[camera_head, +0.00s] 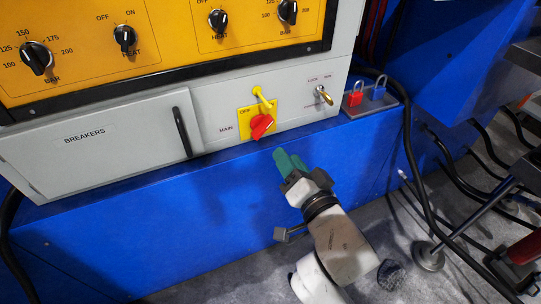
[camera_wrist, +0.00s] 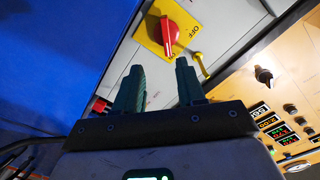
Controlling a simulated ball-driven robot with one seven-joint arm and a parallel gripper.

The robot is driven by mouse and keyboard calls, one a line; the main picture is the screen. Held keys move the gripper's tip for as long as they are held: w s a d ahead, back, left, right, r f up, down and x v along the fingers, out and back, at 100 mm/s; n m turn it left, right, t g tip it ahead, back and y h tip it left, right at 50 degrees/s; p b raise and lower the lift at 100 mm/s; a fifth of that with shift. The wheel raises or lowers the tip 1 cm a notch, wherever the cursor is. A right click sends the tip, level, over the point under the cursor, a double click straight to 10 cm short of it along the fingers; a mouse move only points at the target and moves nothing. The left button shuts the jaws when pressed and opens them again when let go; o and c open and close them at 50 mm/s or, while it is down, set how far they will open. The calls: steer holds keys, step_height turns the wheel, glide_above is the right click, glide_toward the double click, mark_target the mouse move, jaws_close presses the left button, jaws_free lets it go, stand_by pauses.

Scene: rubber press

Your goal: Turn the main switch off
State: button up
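The main switch is a red knob (camera_head: 261,126) on a yellow plate (camera_head: 243,124), low on the grey cabinet front beside the word MAIN. OFF is printed at the plate's upper left in the head view, and the knob's grip lies at a slant. The red knob (camera_wrist: 169,36) also shows in the wrist view, beyond and between my fingertips. My gripper (camera_head: 286,161), with green fingers, is below and slightly right of the knob, apart from it. In the wrist view my gripper (camera_wrist: 158,78) has its fingers spread with nothing between them.
A yellow hasp (camera_head: 262,98) sits just above the knob. To its right are a lock with a brass key (camera_head: 324,95), and red (camera_head: 355,94) and blue (camera_head: 379,88) padlocks on a small shelf. A black door handle (camera_head: 182,132) juts out at left. A blue ledge runs below.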

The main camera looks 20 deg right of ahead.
mark_target(265, 130)
steer(key=w, duration=1)
steer(key=shift+w+a, duration=0.35)
steer(key=shift+a, duration=0.05)
steer(key=shift+c, duration=0.2)
jaws_close()
